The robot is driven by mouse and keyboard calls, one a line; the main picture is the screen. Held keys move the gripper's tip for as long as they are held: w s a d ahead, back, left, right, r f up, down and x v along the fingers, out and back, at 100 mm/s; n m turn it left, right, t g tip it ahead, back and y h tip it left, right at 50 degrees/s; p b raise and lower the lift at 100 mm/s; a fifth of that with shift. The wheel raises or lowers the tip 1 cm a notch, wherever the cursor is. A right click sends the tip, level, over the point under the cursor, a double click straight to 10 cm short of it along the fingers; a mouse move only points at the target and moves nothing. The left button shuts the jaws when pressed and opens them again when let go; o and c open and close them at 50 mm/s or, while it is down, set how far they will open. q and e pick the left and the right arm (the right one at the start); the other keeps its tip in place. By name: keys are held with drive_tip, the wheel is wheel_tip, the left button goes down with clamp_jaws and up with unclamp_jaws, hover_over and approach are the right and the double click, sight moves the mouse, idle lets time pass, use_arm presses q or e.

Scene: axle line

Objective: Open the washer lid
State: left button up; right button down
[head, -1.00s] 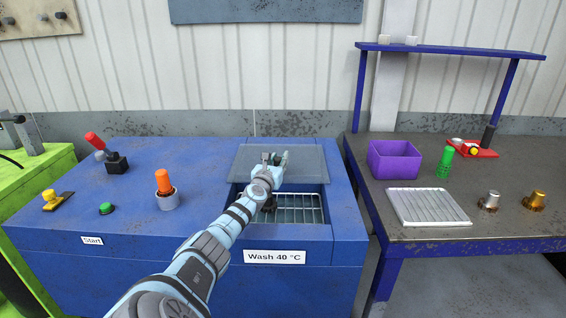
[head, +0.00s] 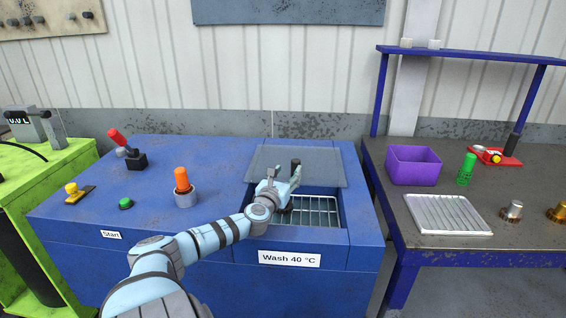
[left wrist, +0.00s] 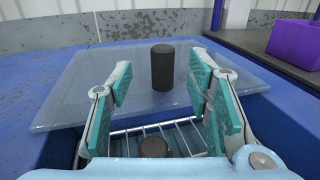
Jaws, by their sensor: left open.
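The washer lid (head: 325,165) is a translucent grey panel lying flat over the rear of the opening in the blue washer (head: 90,215). The front of the opening is uncovered. A black upright knob (head: 295,163) stands on the lid, and it also shows in the left wrist view (left wrist: 163,68). My left gripper (head: 284,172) is open and empty just on the near side of the knob. In the left wrist view the knob shows between the two teal-padded fingers (left wrist: 163,85), a little beyond them. My right gripper is not in view.
A wire rack (head: 318,212) and a dark round piece (left wrist: 153,147) show inside the opening. An orange-topped cylinder (head: 182,180), a green button (head: 126,203) and a red-handled lever (head: 120,138) stand left on the washer. A purple bin (head: 413,166) is on the right bench.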

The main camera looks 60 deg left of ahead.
use_arm(q)
drive_tip(key=shift+v, duration=1.9)
drive_tip(key=shift+d, duration=0.1)
